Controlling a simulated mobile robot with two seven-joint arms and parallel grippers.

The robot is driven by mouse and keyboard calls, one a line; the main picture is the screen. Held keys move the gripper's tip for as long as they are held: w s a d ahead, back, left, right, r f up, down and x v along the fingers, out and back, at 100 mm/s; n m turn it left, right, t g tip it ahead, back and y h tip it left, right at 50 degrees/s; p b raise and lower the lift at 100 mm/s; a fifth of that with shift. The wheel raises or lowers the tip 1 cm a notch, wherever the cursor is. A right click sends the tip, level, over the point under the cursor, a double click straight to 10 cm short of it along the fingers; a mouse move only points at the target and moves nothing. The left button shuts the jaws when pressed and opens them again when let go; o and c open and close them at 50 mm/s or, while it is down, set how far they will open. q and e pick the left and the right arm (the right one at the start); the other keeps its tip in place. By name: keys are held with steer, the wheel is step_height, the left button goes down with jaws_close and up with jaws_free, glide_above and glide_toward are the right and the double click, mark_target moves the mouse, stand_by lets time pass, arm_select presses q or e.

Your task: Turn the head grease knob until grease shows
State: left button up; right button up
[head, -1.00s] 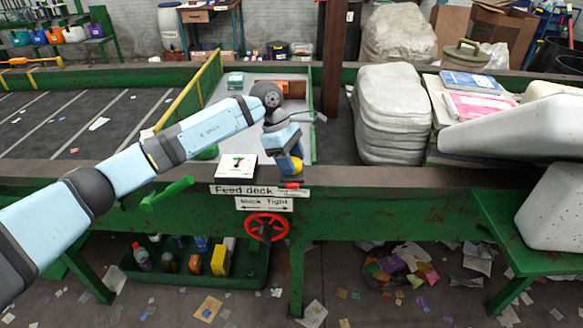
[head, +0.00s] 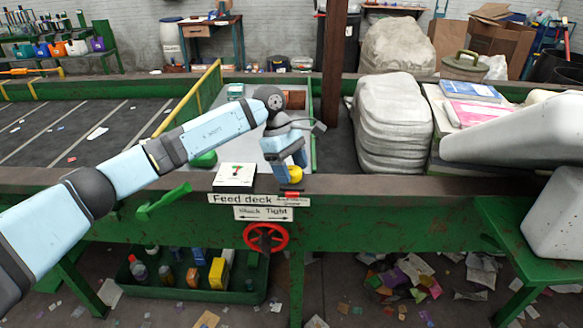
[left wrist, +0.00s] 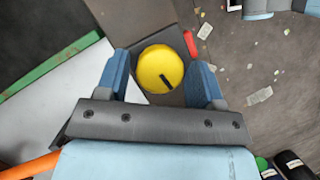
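The yellow round knob (head: 295,175) sits at the front edge of the feed deck, above the sign. In the left wrist view the knob (left wrist: 160,68) has a black mark pointing to the lower right. My left gripper (head: 292,162) reaches down over it. In the left wrist view the blue fingers of my left gripper (left wrist: 161,72) stand on either side of the knob, with narrow gaps seeming to show between them and it. I see no grease around the knob; its underside is hidden. My right gripper is in neither view.
A red tag (head: 292,194) lies close to the knob. Below are the "Feed deck" sign (head: 245,200) and a red handwheel (head: 266,237). Wrapped bales (head: 391,125) stand to the right.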

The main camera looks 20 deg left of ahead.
arm_select(q)
steer(key=shift+o, duration=0.6)
steer(key=v, duration=1.3)
steer(key=shift+a+r, duration=0.2)
steer(key=shift+r, duration=0.2)
steer(key=shift+f, duration=0.1)
